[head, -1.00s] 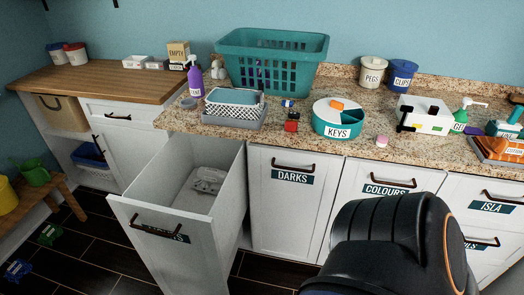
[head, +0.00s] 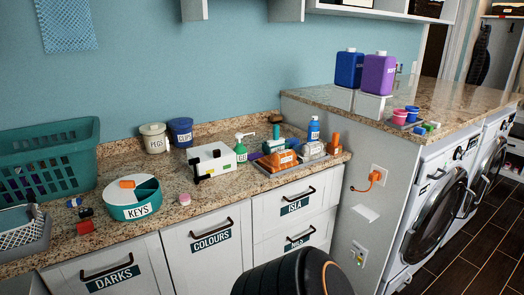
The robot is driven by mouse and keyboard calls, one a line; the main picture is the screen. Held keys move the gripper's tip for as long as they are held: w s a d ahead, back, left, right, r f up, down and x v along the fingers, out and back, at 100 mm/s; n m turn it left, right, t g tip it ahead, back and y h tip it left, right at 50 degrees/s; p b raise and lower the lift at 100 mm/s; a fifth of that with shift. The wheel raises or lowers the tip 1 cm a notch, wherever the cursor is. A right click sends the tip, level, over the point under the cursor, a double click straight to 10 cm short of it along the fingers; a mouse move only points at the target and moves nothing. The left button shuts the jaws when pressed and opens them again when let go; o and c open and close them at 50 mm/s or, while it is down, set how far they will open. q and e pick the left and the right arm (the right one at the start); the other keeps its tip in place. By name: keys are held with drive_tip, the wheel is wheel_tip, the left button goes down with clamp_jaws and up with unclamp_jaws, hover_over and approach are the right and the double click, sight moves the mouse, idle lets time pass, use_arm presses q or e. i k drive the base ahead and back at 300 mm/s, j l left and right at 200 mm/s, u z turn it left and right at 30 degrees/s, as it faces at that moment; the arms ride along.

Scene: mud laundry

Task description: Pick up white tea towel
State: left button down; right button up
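I cannot make out a white tea towel in the head view now. A white lattice basket (head: 30,236) is cut off by the left edge of the picture, so its contents show only in part. Neither gripper is in view. Only a dark, rounded link of my own arm shows at the bottom middle, in front of the lower cabinets.
The granite counter (head: 182,235) holds a teal basket (head: 45,165), a KEYS tub (head: 132,198), a white box (head: 212,162) and a tray of bottles and small items (head: 290,163). DARKS (head: 110,272) and COLOURS (head: 208,242) fronts are shut. Washing machines (head: 437,215) stand right; dark floor there is clear.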

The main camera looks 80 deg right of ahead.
sight(306, 151)
drive_tip(key=z, duration=2.95)
drive_tip(key=i+l+u, duration=0.1)
drive_tip(key=u, duration=0.65)
drive_tip(key=i+l+u, duration=0.25)
drive_tip(key=i+l, duration=0.15)
drive_tip(key=l, duration=0.2)
drive_tip(key=i+l+u, duration=0.15)
drive_tip(key=i+l, duration=0.05)
drive_tip(key=l, duration=0.1)
